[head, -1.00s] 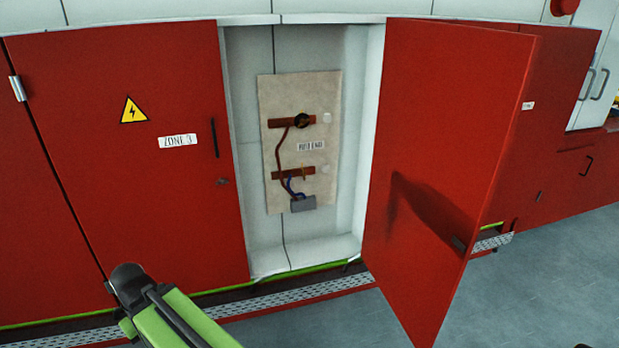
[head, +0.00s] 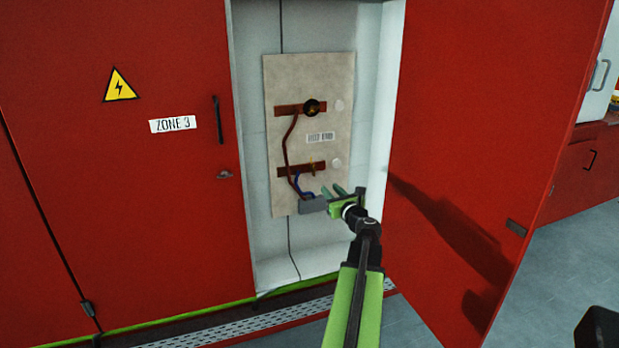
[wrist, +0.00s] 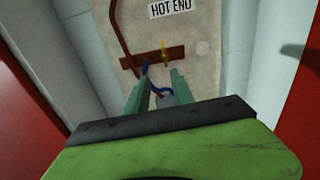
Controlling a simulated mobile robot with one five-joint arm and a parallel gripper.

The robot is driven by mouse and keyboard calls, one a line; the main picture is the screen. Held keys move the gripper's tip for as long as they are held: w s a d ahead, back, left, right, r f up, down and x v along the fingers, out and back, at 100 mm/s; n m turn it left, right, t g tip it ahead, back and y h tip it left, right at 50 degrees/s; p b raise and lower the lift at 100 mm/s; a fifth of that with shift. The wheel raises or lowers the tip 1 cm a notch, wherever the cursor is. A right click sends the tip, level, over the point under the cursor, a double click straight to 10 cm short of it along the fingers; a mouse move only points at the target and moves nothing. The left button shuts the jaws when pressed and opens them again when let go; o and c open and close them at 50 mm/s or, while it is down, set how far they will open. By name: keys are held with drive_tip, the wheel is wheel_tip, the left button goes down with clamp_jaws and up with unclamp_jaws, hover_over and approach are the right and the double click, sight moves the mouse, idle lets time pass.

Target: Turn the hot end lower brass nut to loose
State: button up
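The lower brass nut (head: 313,165) sits at the right part of the lower copper-brown bar (head: 290,170) on the beige panel inside the open cabinet. In the wrist view the brass piece (wrist: 164,50) stands on the bar (wrist: 135,60), under the "HOT END" label (wrist: 170,8). My gripper (head: 332,191) is in front of the panel's lower part, below and to the right of the nut. Its two green fingers (wrist: 157,88) are apart with nothing clearly held between them. A blue wire (wrist: 158,90) shows between and beyond the fingers.
A grey box (head: 313,205) with wires is at the panel's bottom. An upper bar (head: 290,110) carries a dark round part (head: 312,107). The red open door (head: 480,130) is on the right, the closed Zone 3 door (head: 120,190) on the left.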

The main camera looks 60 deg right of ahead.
sight(314, 169)
drive_tip(key=d+x, duration=0.1)
drive_tip(key=x, duration=1.6)
drive_tip(key=shift+s+r+m, duration=0.15)
drive_tip(key=shift+r+m, duration=0.1)
drive_tip(key=shift+m, duration=0.05)
clamp_jaws()
